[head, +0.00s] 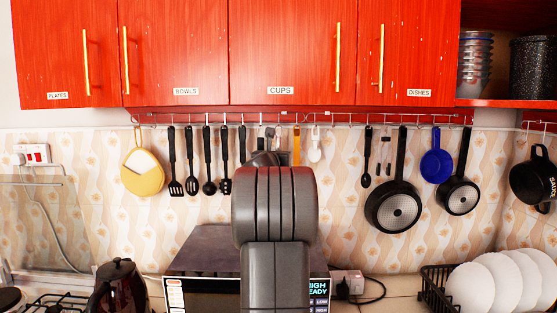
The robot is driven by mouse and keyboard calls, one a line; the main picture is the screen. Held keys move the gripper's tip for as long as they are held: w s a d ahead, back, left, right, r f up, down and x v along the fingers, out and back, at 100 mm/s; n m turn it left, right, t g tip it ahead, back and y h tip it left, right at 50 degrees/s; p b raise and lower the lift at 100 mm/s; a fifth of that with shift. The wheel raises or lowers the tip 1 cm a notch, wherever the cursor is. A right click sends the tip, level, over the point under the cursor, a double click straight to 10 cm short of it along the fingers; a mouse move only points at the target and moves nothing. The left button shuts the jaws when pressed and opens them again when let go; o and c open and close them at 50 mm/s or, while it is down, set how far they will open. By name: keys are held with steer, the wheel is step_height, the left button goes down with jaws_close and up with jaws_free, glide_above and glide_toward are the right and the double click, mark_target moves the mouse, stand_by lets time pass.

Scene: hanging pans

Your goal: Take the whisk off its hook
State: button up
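I cannot make out the whisk for certain. Kitchen tools hang in a row from a rail (345,125) under the red cupboards, and my grey arm covers the lower part of the row's middle. An orange-handled tool (296,143) and a small white tool (315,148) hang just right of that covered part. My gripper (270,136) seems to be the small grey parts just above my arm, in front of the hanging row. Its fingers are too small and too hidden to show whether they are open or touching anything.
Black utensils (208,187) and a yellow pan (142,172) hang at left. Black pans (393,206) and a blue pan (436,165) hang at right. Below are a microwave (200,255), a dark kettle (119,288) and a rack of white plates (470,288).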

steer(key=shift+w+d, duration=0.1)
steer(key=shift+w, duration=0.2)
steer(key=shift+c, duration=0.3)
jaws_close()
steer(key=shift+r, duration=0.15)
